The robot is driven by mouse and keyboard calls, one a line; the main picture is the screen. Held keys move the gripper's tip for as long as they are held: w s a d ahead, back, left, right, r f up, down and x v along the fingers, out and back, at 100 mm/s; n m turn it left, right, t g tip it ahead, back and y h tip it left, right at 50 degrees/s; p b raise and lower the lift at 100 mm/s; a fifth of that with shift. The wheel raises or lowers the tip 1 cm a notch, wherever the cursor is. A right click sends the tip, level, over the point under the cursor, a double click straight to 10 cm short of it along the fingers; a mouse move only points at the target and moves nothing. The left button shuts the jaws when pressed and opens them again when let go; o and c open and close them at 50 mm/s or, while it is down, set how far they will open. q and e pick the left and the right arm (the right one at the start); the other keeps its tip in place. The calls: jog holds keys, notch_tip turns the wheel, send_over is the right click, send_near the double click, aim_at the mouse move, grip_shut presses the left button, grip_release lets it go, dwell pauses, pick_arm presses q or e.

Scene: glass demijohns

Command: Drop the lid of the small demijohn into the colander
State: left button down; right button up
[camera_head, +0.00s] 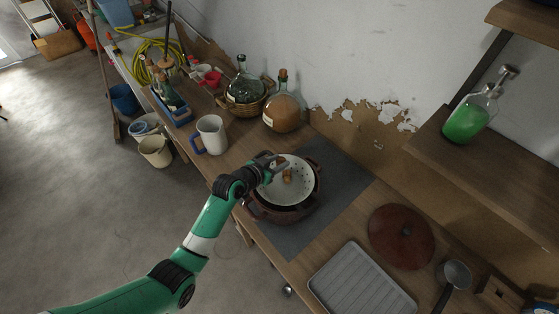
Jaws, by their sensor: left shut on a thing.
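The white colander (296,194) sits in a reddish-brown pot (314,203) on the workbench. My left gripper (281,166) reaches over the colander from the left and is shut on a small orange-brown lid (287,175), which looks like a cork. The lid shows inside the colander's outline; I cannot tell whether it touches the colander. A dark green demijohn (245,89) stands in a basket at the back. An amber demijohn (282,114) with a cork stands beside it. My right gripper is not in view.
A white mug (211,133) with a blue handle stands left of the pot. A dark mat (345,182) lies around the pot. A round brown lid (401,237), a grey tray (361,284) and a ladle (456,274) lie to the right. The mat's right side is clear.

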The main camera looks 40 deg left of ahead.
pick_arm(q)
notch_tip(320, 180, down, 6)
jog(key=b, duration=0.5)
jog(key=shift+r, duration=0.15)
jog(key=shift+c, duration=1.9)
grip_release()
jog(key=p+v, duration=0.4)
jog(key=v, duration=0.6)
jog(key=shift+s+r, duration=0.2)
jog(key=shift+r, duration=0.15)
jog(key=shift+s+d, duration=0.1)
jog(key=shift+s, duration=0.45)
